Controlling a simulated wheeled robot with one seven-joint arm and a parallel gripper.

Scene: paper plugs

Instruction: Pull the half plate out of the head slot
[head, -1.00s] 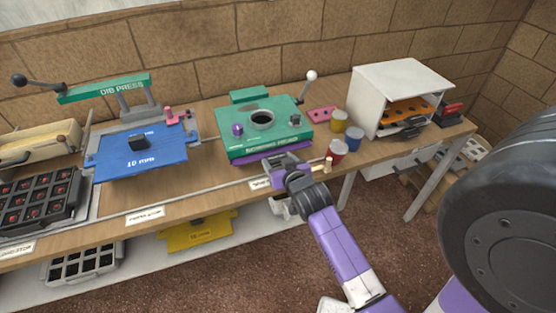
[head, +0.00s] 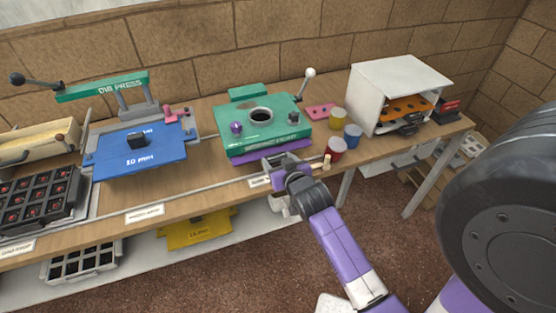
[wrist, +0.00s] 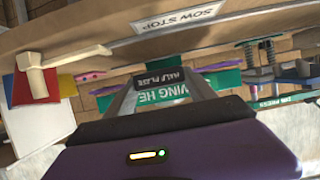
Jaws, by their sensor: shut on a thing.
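The green sowing head (head: 235,135) stands on the bench in the head view, with a round opening on top. The half plate (head: 243,159) shows as a purple edge under its front side. My gripper (head: 275,162) is at the front of the head, over the bench's front edge. In the wrist view, my gripper (wrist: 160,88) is shut on the half plate's dark labelled front tab (wrist: 160,79), which lies between the grey fingers. Purple plate edges (wrist: 211,68) show to either side. Most of the plate is hidden inside the head.
A wooden peg (head: 326,161) and a red cup (head: 336,147) stand close right of my gripper. Yellow and blue cups (head: 353,131) are behind. A blue 10 mm plate (head: 140,160) lies left. The space before the bench is open.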

